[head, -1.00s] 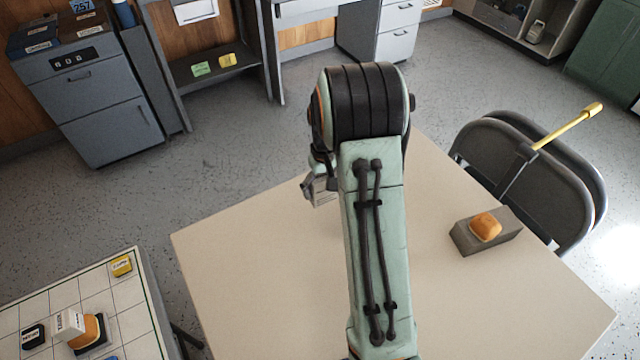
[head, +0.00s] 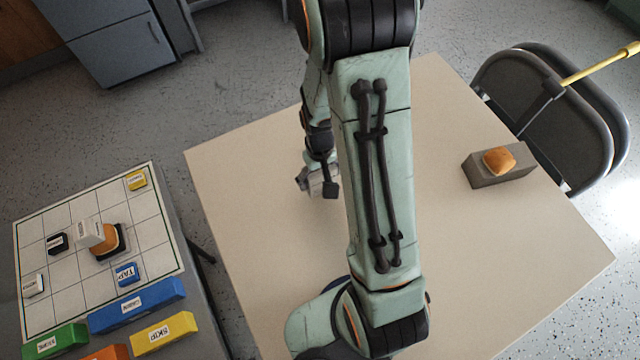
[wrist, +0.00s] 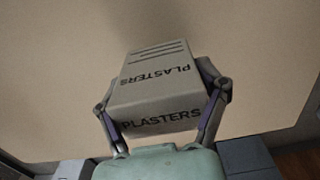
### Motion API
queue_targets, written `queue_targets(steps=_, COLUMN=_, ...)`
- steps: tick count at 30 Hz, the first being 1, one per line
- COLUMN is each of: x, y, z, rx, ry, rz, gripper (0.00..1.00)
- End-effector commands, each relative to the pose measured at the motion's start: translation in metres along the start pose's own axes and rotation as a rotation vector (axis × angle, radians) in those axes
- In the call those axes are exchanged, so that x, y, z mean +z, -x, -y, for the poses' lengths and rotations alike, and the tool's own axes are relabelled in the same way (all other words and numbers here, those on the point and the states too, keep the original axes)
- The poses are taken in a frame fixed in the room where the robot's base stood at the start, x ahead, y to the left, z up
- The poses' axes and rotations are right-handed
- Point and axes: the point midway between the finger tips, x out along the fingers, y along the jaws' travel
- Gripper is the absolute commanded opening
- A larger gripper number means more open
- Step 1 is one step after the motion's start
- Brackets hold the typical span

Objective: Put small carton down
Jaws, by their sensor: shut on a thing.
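The small carton (wrist: 155,88) is a pale grey box marked PLASTERS on two faces. In the wrist view it sits between the two fingers of my gripper (wrist: 162,112), which is shut on its sides. In the head view my gripper (head: 318,184) is over the left part of the bare beige table (head: 265,235), pointing down, and the carton is mostly hidden there by the fingers. I cannot tell whether the carton touches the tabletop.
A grey block (head: 505,174) with an orange-brown lump (head: 498,161) stands at the table's right. A folding chair (head: 560,105) is beyond it. A white gridded board (head: 75,205) with several small blocks and a white box (head: 89,233) lies at left. The tabletop around my gripper is clear.

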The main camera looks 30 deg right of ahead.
Motion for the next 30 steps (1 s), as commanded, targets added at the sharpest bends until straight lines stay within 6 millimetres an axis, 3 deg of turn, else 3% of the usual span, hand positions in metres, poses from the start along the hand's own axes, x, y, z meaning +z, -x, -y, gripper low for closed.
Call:
queue_targets(steps=9, x=0.0, y=-0.042, z=0.0, rx=-0.001, ry=-0.001, rz=0.001, gripper=0.41)
queue_targets(steps=19, x=0.0, y=-0.045, z=0.0, rx=0.0, ry=-0.001, rz=-0.001, gripper=0.41)
queue_targets(steps=20, x=-0.001, y=-0.044, z=0.0, rx=0.0, ry=-0.001, rz=-0.001, gripper=0.81)
queue_targets(steps=21, x=-0.001, y=-0.044, z=-0.001, rx=0.0, ry=-0.001, rz=-0.001, gripper=0.94)
queue_targets(steps=22, x=-0.001, y=-0.044, z=-0.001, rx=0.0, ry=-0.001, rz=-0.001, gripper=1.0)
queue_targets(steps=30, x=-0.001, y=-0.044, z=-0.001, rx=0.0, ry=-0.001, rz=-0.001, gripper=1.0)
